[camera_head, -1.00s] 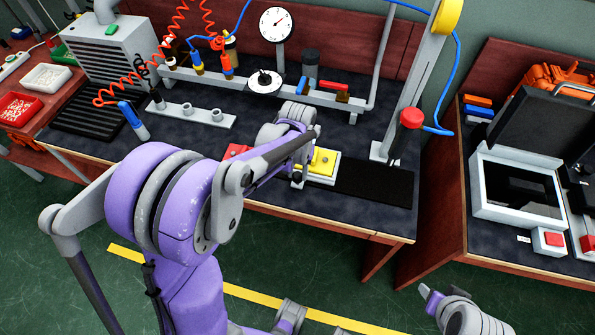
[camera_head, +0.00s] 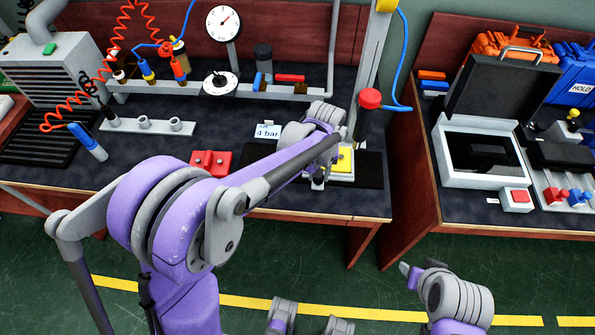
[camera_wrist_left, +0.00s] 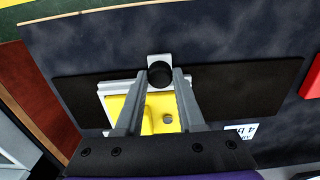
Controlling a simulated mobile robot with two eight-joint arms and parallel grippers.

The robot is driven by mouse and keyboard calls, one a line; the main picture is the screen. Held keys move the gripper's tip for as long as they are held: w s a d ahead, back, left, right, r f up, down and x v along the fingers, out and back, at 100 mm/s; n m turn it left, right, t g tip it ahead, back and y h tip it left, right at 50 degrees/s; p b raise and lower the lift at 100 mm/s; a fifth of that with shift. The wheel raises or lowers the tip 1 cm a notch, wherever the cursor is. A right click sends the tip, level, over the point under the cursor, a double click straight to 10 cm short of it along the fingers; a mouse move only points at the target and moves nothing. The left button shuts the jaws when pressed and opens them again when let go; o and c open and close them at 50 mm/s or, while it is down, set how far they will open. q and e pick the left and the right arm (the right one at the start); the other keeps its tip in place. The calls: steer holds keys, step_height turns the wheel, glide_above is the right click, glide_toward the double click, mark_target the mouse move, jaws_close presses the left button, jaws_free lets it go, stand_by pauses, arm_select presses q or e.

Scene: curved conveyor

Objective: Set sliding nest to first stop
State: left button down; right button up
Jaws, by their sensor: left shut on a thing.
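The sliding nest (camera_wrist_left: 152,116) is a yellow block on a white plate, lying on a long black rail. It also shows behind my gripper in the head view (camera_head: 345,160), near the rail's right end. In the left wrist view a grey tab with a black round knob (camera_wrist_left: 160,73) sticks out from its edge. My left gripper (camera_head: 319,181) is shut on this knob, with one finger on either side. The fingers hide part of the nest. Part of my right arm (camera_head: 440,290) shows low in the head view; its jaw state is unclear.
The black rail (camera_wrist_left: 245,88) has a longer bare stretch on the red block's side. The red block (camera_head: 211,163) and a "4 bar" card (camera_head: 268,131) lie to the left. A post with a red knob (camera_head: 370,98) stands behind the rail's right part.

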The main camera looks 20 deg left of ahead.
arm_select(q)
steer(key=shift+w+d, duration=0.2)
steer(key=shift+d, duration=0.7)
steer(key=shift+w+d, duration=0.2)
steer(key=shift+d, duration=0.7)
steer(key=c, duration=0.5)
jaws_free()
step_height(320, 180, up, 11)
steer(key=shift+f+p, duration=0.1)
steer(key=shift+p, duration=0.2)
